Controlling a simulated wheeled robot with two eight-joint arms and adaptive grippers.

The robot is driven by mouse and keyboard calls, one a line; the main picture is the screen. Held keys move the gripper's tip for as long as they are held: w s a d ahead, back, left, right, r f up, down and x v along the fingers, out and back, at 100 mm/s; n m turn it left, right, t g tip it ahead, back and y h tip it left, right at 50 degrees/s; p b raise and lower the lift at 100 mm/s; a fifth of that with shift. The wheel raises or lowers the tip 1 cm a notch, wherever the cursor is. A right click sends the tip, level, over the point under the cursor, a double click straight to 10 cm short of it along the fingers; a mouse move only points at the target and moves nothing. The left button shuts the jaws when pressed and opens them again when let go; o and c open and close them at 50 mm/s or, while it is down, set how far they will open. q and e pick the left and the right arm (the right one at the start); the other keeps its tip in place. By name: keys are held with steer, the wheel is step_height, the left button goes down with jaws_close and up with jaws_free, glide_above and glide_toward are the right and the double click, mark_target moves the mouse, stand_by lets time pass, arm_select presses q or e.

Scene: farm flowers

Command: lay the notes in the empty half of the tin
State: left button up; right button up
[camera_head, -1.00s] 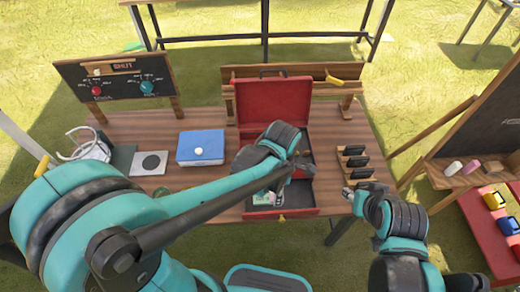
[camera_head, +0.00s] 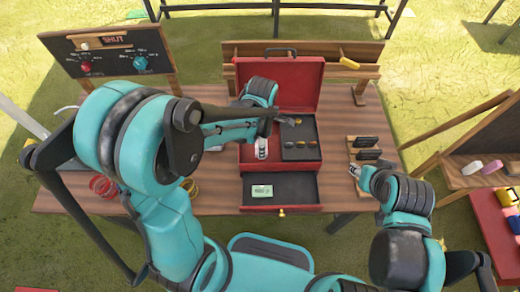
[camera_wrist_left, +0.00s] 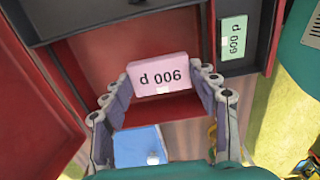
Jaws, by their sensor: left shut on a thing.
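The red tin (camera_head: 298,92) stands open with its lid up. Its left half is bare red inside, partly hidden by my left arm; it also shows in the wrist view (camera_wrist_left: 95,55). Its right half is a dark coin tray (camera_head: 303,152). The front drawer (camera_head: 300,188) is open and holds a green note (camera_head: 262,191), also in the wrist view (camera_wrist_left: 233,38). My left gripper (camera_head: 262,148) is over the left half. In the wrist view, it (camera_wrist_left: 160,88) is shut on a pink note (camera_wrist_left: 160,74). My right gripper (camera_head: 357,170) is right of the tin.
Dark upright blocks (camera_head: 368,155) stand beside my right gripper. A blue box (camera_wrist_left: 138,146) shows beyond the tin's edge in the wrist view. A panel with dials (camera_head: 110,58) stands at the back left, and a wooden rack (camera_head: 340,60) is behind the tin.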

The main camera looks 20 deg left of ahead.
arm_select(q)
steer(key=shift+w+a+f, duration=0.15)
steer(key=shift+a+f, duration=0.25)
step_height(320, 180, down, 4)
steer(key=shift+r+b, duration=0.1)
steer(key=shift+b, duration=0.85)
steer(key=shift+r, duration=0.1)
steer(key=o, duration=0.6)
steer(key=shift+f, duration=0.2)
steer(key=shift+o, duration=0.8)
steer(key=shift+r, duration=0.1)
